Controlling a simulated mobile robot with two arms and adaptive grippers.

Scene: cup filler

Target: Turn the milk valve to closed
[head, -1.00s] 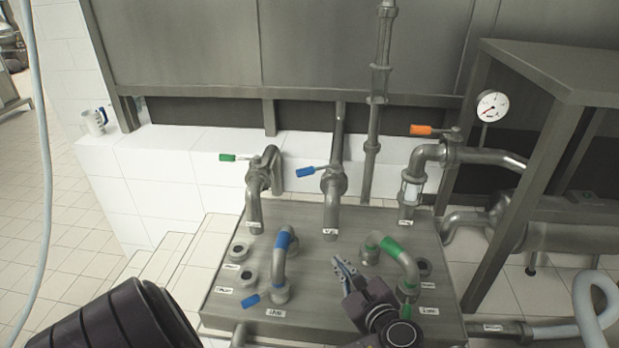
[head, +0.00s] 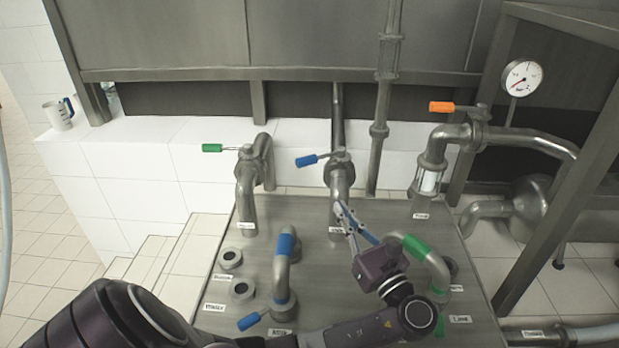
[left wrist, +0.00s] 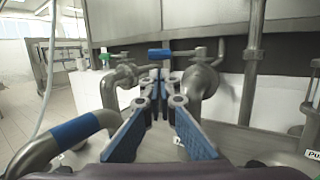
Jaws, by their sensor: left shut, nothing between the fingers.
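A valve with a blue handle (head: 306,160) sits on the middle rear pipe. Its lever points left, across the pipe. Another blue handle (head: 253,320) is low at the front, next to a label that seems to read milk (head: 281,332). I cannot tell for sure which is the milk valve. My left gripper (head: 343,208) is shut and empty, in front of and below the rear blue-handled valve, apart from its handle. In the left wrist view the rear blue handle (left wrist: 160,53) lies beyond the fingertips (left wrist: 160,80). My right gripper is not in view.
A green-handled valve (head: 212,148) stands left and an orange-handled one (head: 441,107) right. Bent pipes with a blue band (head: 285,246) and a green band (head: 413,247) rise from the metal panel (head: 330,290). A gauge (head: 523,77) is at right.

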